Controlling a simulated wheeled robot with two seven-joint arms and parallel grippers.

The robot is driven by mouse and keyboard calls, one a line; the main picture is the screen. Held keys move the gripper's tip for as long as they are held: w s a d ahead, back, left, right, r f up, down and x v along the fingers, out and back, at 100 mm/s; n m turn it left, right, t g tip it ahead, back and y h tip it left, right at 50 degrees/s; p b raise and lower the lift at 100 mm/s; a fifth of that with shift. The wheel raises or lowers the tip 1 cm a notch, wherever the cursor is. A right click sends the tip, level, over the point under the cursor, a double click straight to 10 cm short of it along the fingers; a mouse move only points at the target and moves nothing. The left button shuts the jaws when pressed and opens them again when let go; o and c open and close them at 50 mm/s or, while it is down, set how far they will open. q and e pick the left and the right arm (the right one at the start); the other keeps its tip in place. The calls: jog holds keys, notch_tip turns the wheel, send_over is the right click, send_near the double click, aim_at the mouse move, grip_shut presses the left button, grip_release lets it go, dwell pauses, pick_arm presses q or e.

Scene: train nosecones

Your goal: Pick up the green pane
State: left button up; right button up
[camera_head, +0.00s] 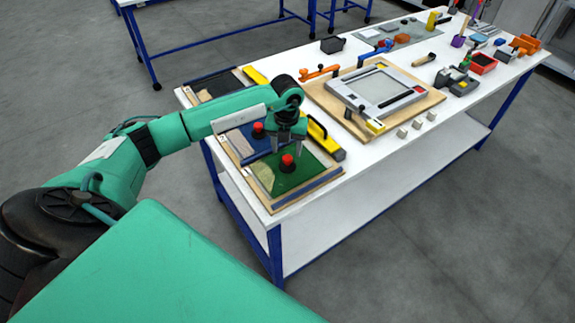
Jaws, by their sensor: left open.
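The green pane (304,174) lies flat in a wooden-edged tray at the near left end of the white table. A red knob on a black base (287,162) stands up from the pane. My left gripper (287,152) points down over the pane, with its fingers at about the knob's height. The fingers are open and look to be on either side of the knob; I cannot tell whether they touch it. My left arm comes in from the left and hides part of the area behind. My right gripper is not in view.
A blue pane with a red knob (258,130) lies just behind. A yellow-and-black block (326,142) stands close on the right. A grey frame on a wooden board (381,88) and several small blocks are farther right. Tools and bins fill the far end.

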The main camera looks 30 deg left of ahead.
aim_at(288, 158)
pick_arm(q)
jog(key=shift+s+d+f+p, duration=0.1)
jog(key=shift+f+p, duration=0.25)
notch_tip(288, 158, down, 3)
jog(key=shift+d+f+p, duration=0.1)
jog(key=shift+f+p, duration=0.05)
jog(key=shift+p, duration=0.7)
jog(key=shift+f, duration=0.55)
jog(key=c, duration=1)
jog(key=shift+r, duration=0.1)
grip_shut()
